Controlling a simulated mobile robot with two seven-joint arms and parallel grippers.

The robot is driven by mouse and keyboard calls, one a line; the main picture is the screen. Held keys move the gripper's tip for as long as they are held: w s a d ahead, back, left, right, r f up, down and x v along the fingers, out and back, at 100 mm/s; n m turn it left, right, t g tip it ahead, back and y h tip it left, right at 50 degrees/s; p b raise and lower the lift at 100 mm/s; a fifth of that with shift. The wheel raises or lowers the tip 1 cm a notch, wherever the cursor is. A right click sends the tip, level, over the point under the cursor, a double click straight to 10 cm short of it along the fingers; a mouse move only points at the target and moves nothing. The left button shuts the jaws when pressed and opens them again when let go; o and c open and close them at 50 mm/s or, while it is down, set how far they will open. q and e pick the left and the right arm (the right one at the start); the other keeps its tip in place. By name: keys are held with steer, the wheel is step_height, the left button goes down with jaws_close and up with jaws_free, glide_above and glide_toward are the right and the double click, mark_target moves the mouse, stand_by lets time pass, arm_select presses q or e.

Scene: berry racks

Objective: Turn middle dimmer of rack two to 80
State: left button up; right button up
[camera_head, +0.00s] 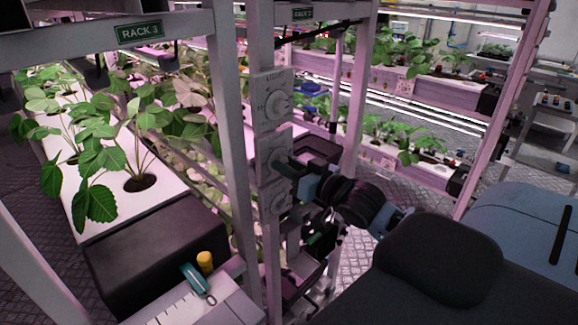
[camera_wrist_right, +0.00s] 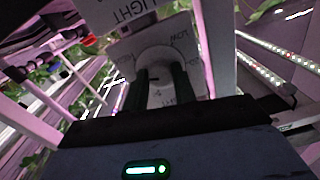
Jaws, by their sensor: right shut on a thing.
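Three white dimmer boxes are stacked on a post in the head view, below a green sign (camera_head: 302,14) that seems to read RACK 2. The top dimmer (camera_head: 275,104) has a bare round knob. My right gripper (camera_head: 283,164) reaches the middle dimmer (camera_head: 265,156) from the right and partly hides it. The bottom dimmer (camera_head: 277,201) is partly behind my arm. In the right wrist view, the two dark fingers of my right gripper (camera_wrist_right: 160,95) stand on either side of the pale round knob (camera_wrist_right: 158,62), shut on it. The dial reading cannot be made out. My left gripper is not in view.
Rack 3, with its green sign (camera_head: 139,34), stands at left with leafy plants in a white trough (camera_head: 82,218). A yellow-capped item (camera_head: 205,261) and a teal tool (camera_head: 197,279) lie at the front. More plant shelves stand behind at right.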

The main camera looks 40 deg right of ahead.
steer(key=n, duration=0.5)
stand_by(0.3)
steer(key=o, duration=1)
steer(key=s, duration=0.7)
steer(key=shift+s+d, duration=0.4)
steer(key=shift+d, duration=0.05)
